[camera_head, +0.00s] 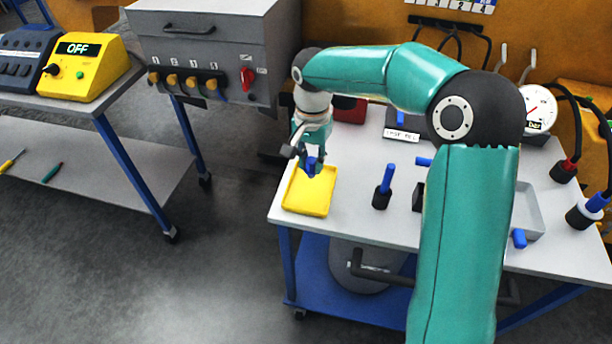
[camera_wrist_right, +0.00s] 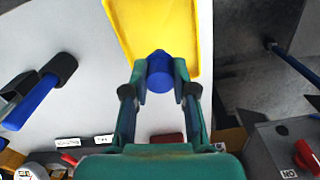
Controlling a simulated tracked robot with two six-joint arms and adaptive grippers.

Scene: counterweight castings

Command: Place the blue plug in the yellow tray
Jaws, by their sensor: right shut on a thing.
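The yellow tray (camera_head: 309,198) lies on the white table near its left edge. My right gripper (camera_head: 313,160) is over the far end of the tray, pointing down. It is shut on the blue plug (camera_head: 313,168). In the right wrist view, the blue plug (camera_wrist_right: 160,70) sits between the two fingertips, with the yellow tray (camera_wrist_right: 125,15) behind it. The plug appears to be above the tray; I cannot tell how large the gap is. My left gripper is not in view.
A blue rod in a black base (camera_head: 382,190) stands right of the tray. Another blue piece (camera_head: 519,238) lies by a grey tray (camera_head: 530,212) at the right. A pressure gauge (camera_head: 538,108) stands behind. A grey box with a red switch (camera_head: 247,78) stands at the left.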

